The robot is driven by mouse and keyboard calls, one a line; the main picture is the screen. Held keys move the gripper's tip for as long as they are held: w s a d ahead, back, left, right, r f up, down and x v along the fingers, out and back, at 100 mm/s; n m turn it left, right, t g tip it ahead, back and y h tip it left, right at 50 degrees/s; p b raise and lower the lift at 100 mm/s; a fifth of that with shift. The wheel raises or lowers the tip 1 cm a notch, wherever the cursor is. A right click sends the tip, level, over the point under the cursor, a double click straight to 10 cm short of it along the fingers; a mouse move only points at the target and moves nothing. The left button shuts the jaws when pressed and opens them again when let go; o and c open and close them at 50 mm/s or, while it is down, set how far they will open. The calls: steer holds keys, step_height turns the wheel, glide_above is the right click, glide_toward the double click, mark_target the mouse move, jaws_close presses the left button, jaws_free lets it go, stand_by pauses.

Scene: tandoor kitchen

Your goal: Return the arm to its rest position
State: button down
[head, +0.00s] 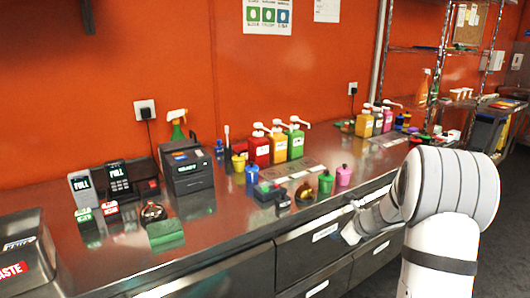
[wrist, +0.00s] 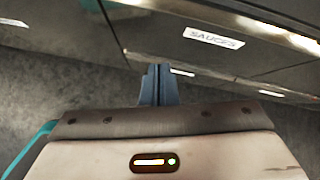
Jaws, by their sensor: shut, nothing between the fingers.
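My gripper (wrist: 158,84) is in the wrist view, its two dark fingers shut together with nothing between them. It is in front of the counter's drawer fronts, and a drawer labelled "SAUCES" (wrist: 214,37) shows just beyond and to the right of it. In the head view my white arm comes in at the right and bends down to the gripper (head: 350,235), which is small there and beside the drawer fronts (head: 318,248). I cannot tell from the views whether the fingertips touch the drawer.
The steel counter (head: 235,228) holds several sauce pump bottles (head: 278,145), a receipt printer (head: 187,167), and card terminals (head: 118,180). A waste container (head: 25,262) stands at the left end. Wire shelving (head: 440,50) stands at the back right. Dark floor shows at the right.

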steer(key=s+a+r+n+g+h+p, duration=0.1)
steer(key=s+a+r+n+g+p, duration=0.1)
steer(key=s+a+r+n, duration=0.5)
steer(key=s+a+r+n+g+p, duration=0.1)
steer(key=s+a+r+n+p, duration=0.2)
steer(key=s+a+r+n, duration=0.5)
steer(key=s+d+r+n+h+p, duration=0.1)
steer(key=s+r+n+h+p, duration=0.1)
steer(key=s+n, duration=0.3)
steer(key=s+d+r+n+g+h+p, duration=0.1)
steer(key=s+n, duration=0.5)
steer(key=s, duration=0.7)
steer(key=shift+s+d+r+n+h+p, duration=0.15)
steer(key=shift+d+r+n+h+p, duration=0.2)
steer(key=shift+d+r, duration=0.35)
